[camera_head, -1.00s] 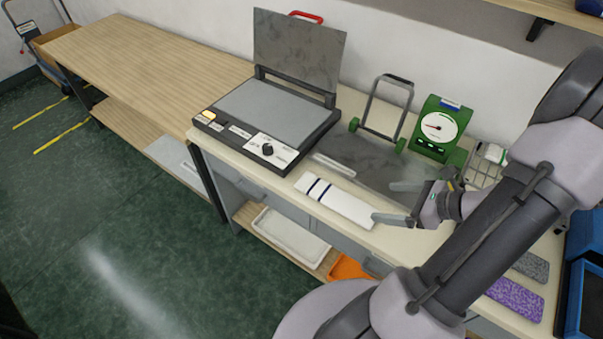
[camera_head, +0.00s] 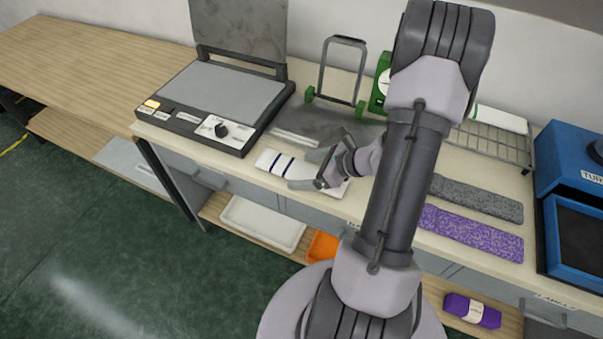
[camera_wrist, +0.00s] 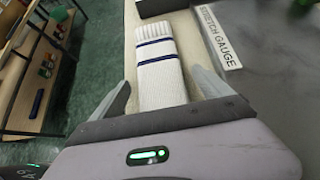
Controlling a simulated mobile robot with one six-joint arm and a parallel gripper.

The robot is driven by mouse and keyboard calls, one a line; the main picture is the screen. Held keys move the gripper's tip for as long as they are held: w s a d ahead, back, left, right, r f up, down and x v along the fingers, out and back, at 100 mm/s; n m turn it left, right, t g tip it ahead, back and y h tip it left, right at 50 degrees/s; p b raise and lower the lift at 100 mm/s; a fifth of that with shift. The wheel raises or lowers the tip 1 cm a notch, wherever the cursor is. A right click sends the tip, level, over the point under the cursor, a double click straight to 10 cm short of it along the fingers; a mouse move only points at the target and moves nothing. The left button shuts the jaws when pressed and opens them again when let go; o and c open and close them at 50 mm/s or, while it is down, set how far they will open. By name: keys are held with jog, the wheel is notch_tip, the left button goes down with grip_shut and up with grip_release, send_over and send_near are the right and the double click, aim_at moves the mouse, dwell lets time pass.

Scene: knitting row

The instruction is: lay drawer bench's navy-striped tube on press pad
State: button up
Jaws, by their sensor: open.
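The white tube with navy stripes (camera_head: 283,166) lies flat near the front edge of the drawer bench (camera_head: 232,175). In the wrist view the same striped tube (camera_wrist: 158,62) lies between the fingers, its ribbed cuff pointing away. My gripper (camera_head: 306,170) is open above the tube, with one finger on each side; I cannot tell whether they touch it. In the wrist view my gripper (camera_wrist: 160,90) hides the tube's near end. The press stands left of the tube with its lid (camera_head: 240,28) raised. Its grey press pad (camera_head: 225,92) is bare.
A grey stretch gauge plate (camera_head: 330,125) lies behind the tube; its label (camera_wrist: 220,38) shows in the wrist view. Purple (camera_head: 470,232) and grey (camera_head: 477,198) tubes lie right of my arm. A wire rack (camera_head: 492,145) and blue machine (camera_head: 575,215) stand farther right.

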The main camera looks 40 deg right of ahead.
jog(key=c, duration=1.4)
